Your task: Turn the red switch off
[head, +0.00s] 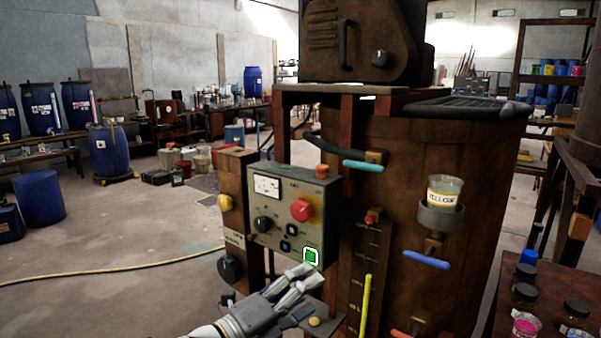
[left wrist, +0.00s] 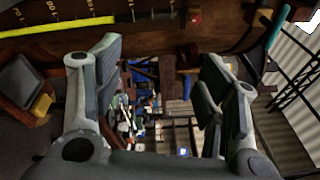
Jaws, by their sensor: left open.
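A grey control panel (head: 262,228) is fixed to the front of the wooden vat. A round red switch (head: 301,210) sits on a yellow patch at its right side. My left gripper (head: 306,277) is open and empty, just below and in front of the green button, lower than the red switch. In the left wrist view its two fingers (left wrist: 160,68) stand wide apart with nothing between them; the red switch is not clearly seen there. My right gripper is out of view.
The wooden vat (head: 455,165) stands right of the panel, with a cup labelled yellow (head: 445,190) on a holder and coloured handles. A table (head: 505,322) with jars is at lower right. A yellow hose (head: 110,268) crosses open floor at left.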

